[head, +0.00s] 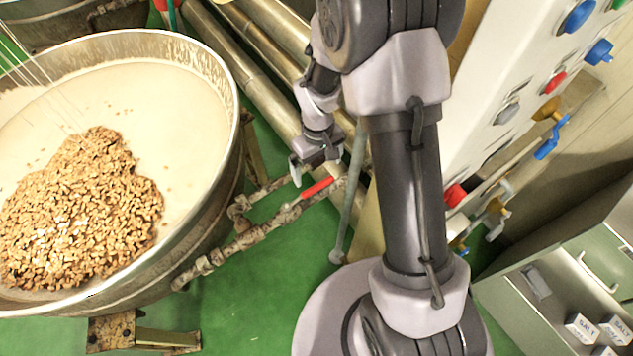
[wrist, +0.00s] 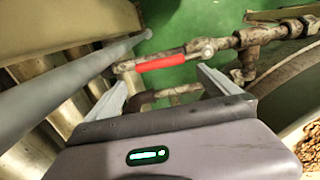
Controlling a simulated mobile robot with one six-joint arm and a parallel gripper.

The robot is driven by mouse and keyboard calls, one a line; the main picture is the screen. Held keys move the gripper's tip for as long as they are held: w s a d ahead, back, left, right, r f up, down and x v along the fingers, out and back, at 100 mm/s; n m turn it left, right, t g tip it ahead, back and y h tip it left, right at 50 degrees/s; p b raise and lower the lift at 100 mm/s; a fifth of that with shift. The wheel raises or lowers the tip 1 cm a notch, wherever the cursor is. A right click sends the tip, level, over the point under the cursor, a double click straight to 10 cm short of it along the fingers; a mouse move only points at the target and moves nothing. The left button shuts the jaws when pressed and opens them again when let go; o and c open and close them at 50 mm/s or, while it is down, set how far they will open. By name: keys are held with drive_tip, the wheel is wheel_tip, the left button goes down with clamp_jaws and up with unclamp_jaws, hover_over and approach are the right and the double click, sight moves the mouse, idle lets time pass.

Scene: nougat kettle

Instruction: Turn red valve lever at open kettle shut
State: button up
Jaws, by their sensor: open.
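The red valve lever (head: 317,188) sits on the rusty pipe beside the open kettle (head: 236,130). The kettle holds a pale mass with a heap of brown nuts. In the wrist view the red lever (wrist: 160,62) lies roughly crosswise just beyond the fingertips, with its pivot at the right end. My gripper (head: 302,172) is close to the lever in the head view. In the wrist view my gripper (wrist: 160,84) is open, with its two fingers apart and nothing between them. I cannot tell whether either finger touches the lever.
A grey post (head: 350,195) stands just right of the lever, and it also runs along the left in the wrist view (wrist: 65,82). Thick pipes (head: 262,75) pass behind. A white panel with coloured valves (head: 530,75) is at the right. Green floor (head: 285,240) is clear below.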

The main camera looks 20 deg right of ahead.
sight(318, 186)
wheel_tip(318, 186, down, 8)
drive_tip(key=b, duration=0.2)
drive_tip(key=shift+f+b, duration=0.25)
drive_tip(key=shift+b, duration=0.1)
drive_tip(key=shift+c, duration=0.4)
drive_tip(key=c, duration=1.7)
drive_tip(key=shift+c, duration=0.2)
